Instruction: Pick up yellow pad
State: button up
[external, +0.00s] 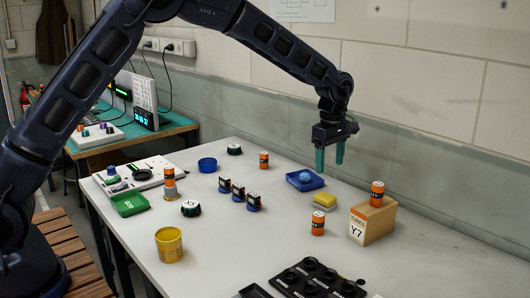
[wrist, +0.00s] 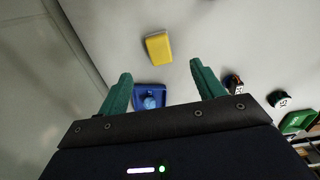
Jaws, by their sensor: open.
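The yellow pad (external: 325,199) lies on the white table, just in front of a blue tray (external: 305,180). In the wrist view the yellow pad (wrist: 158,47) lies beyond the fingertips, near the middle. My gripper (external: 330,160) is open and empty, with green fingers pointing down above the table near the pad. In the wrist view my gripper (wrist: 160,75) shows its two fingers spread apart, and the blue tray (wrist: 149,98) with a blue lump in it shows between them.
A wooden block (external: 373,221) labelled Y7 bears an orange cylinder (external: 377,193) to the right of the pad. Another orange cylinder (external: 318,222) stands in front of the pad. A dark rack (external: 303,279) lies at the front edge. A wall runs behind the table.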

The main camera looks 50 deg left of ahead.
aim_at(331, 199)
jog(key=shift+n, duration=0.3)
jog(key=f, duration=0.8)
jog(key=d+f, duration=0.1)
jog(key=f, duration=0.3)
jog(key=shift+w+f, duration=0.15)
jog(key=shift+w, duration=0.1)
jog(key=c, duration=1.1)
jog(key=shift+o, duration=0.2)
